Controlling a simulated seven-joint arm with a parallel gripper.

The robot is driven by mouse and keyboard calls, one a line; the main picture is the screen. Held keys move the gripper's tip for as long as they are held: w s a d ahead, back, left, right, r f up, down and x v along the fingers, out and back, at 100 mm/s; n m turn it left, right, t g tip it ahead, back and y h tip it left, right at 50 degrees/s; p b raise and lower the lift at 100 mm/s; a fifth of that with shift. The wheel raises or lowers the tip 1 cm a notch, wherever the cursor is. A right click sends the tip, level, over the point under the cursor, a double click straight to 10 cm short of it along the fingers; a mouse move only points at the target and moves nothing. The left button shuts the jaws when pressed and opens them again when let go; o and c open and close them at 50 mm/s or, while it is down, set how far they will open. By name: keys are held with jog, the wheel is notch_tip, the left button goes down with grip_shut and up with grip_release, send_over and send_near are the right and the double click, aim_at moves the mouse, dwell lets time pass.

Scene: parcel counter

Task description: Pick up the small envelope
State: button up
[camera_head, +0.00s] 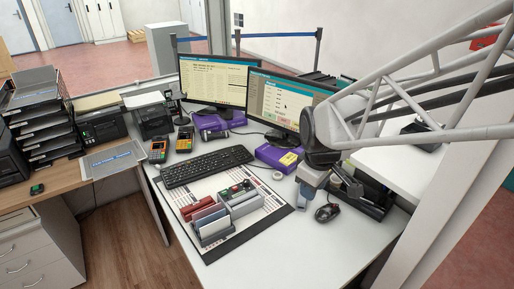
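I cannot pick out a small envelope with certainty. On the desk mat (250,245) stands a light grey organiser (240,204) with upright flat red, white and blue-grey pieces (213,228) in its front part; they are too small to tell whether one is an envelope. My arm reaches in from the right. My gripper (346,184) seems to hang low over the right side of the desk, to the right of the organiser and apart from it.
A keyboard (206,166) lies behind the mat, with two monitors (213,82) further back. A purple box (272,154) and a mouse (328,212) are near my arm. Card terminals (158,151) stand at the left. The white desk's front right is clear.

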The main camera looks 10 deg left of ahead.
jog(key=w+a+f+n, duration=0.3)
jog(key=a+f+n, duration=0.15)
jog(key=a, duration=0.35)
jog(key=w+a+f+n, duration=0.35)
jog(key=a+f, duration=0.25)
jog(key=a, duration=0.2)
jog(key=n+g, duration=0.1)
jog(key=n, duration=0.6)
send_over(216, 227)
notch_tip(216, 227, down, 12)
jog(key=shift+w+a+r, duration=0.1)
jog(key=shift+w+r, duration=0.05)
jog(key=shift+r, duration=0.1)
jog(key=shift+f, duration=0.1)
jog(key=shift+f, duration=1.2)
jog(key=shift+f, duration=0.1)
jog(key=shift+f, duration=2.5)
grip_shut()
